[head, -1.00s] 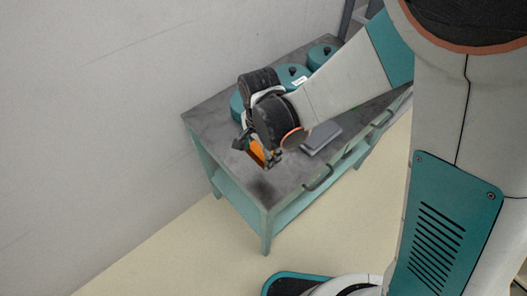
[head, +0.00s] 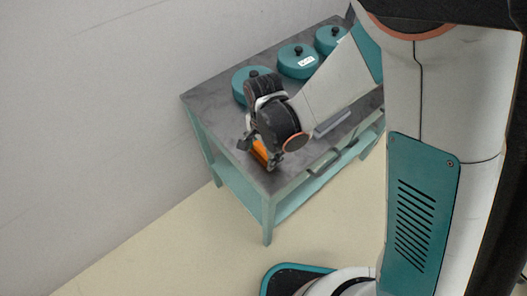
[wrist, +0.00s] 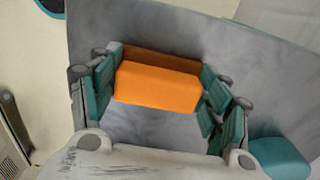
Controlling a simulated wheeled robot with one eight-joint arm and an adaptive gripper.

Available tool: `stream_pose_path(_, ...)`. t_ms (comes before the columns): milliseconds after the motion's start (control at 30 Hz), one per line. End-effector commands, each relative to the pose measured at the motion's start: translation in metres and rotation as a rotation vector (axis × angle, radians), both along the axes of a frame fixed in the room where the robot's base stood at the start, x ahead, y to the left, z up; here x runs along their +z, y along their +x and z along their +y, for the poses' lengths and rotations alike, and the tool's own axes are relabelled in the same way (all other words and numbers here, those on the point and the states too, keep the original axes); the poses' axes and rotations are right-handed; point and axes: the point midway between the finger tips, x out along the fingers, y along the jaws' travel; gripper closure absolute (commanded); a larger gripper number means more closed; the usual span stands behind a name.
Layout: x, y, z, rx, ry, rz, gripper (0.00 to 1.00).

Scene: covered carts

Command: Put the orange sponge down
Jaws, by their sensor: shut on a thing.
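The orange sponge (wrist: 157,86) is a bright orange block with a darker brownish side. In the wrist view it sits between the teal pads of my gripper (wrist: 158,92), which is shut on it. In the head view the sponge (head: 260,151) shows partly below my gripper (head: 261,155), near the front left corner of the grey cart top (head: 210,103). The sponge is low over the cart top; I cannot tell whether it touches it. My wrist hides part of the sponge and of the cart top.
Three round teal lidded pots stand along the cart's wall side: a left one (head: 243,82), a labelled middle one (head: 299,66) and a far one (head: 329,40). A grey flat object (head: 333,122) lies right of my wrist. Handles line the cart's front edge.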

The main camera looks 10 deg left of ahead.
Motion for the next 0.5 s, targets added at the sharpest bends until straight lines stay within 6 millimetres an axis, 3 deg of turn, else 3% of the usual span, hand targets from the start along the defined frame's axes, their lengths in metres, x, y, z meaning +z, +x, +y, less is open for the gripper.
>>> stream_pose_path(200,-0.0037,0.0000,0.0000,0.000,0.000,0.000,0.49)
stream_pose_path(233,-0.0031,0.0001,0.0001,0.000,0.000,0.000,0.25)
stream_pose_path(300,-0.0025,0.0000,0.0000,0.000,0.000,0.000,0.09)
stream_pose_path(500,-0.0024,0.0001,0.0001,0.000,0.000,0.000,0.09)
